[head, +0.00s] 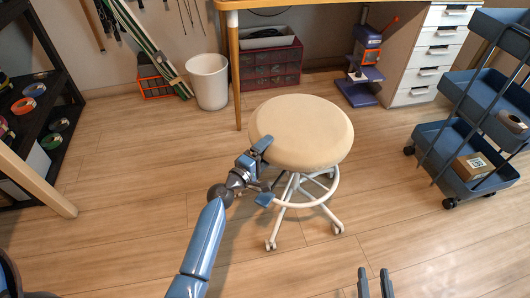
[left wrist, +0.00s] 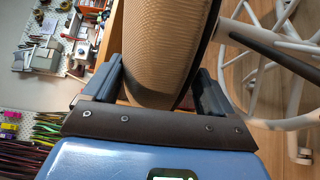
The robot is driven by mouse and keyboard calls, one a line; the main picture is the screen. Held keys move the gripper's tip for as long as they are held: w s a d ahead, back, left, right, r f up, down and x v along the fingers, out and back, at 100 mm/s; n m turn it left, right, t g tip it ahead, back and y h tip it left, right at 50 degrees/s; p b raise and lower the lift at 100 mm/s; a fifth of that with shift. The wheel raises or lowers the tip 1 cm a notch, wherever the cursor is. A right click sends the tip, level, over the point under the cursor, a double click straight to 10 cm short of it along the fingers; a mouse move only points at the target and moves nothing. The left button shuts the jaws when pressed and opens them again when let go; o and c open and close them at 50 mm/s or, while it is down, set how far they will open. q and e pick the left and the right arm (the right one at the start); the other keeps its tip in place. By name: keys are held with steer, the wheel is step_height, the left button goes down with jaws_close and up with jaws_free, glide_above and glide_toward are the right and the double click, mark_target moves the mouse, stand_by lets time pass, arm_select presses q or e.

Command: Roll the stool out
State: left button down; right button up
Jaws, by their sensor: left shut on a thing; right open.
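The stool (head: 302,130) has a round cream seat, a white foot ring and a white wheeled base. It stands upright on the wooden floor in front of the desk. My left gripper (head: 262,168) is at the left front edge of the seat and is shut on it. In the left wrist view the seat's edge (left wrist: 161,50) sits between the two fingers (left wrist: 157,88), with the white base (left wrist: 287,75) to the right. My right gripper (head: 376,284) is low in the head view, open and empty, away from the stool.
The desk (head: 234,75) stands behind the stool, with a red drawer cabinet (head: 270,68) and a purple machine (head: 362,65) under it. A blue cart (head: 450,140) is at the right, a white bin (head: 208,80) at the back left. A dark shelf (head: 60,100) stands left. Front floor is clear.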

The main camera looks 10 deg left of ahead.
arm_select(q)
steer(key=shift+s, duration=0.45)
arm_select(e)
steer(key=shift+s+a, duration=0.1)
steer(key=shift+s, duration=0.35)
arm_select(q)
jaws_free()
steer(key=p+v, duration=0.2)
steer(key=v, duration=0.8)
steer(key=shift+s+a, duration=0.3)
arm_select(e)
step_height(320, 180, up, 2)
arm_select(q)
steer(key=shift+f, duration=0.1)
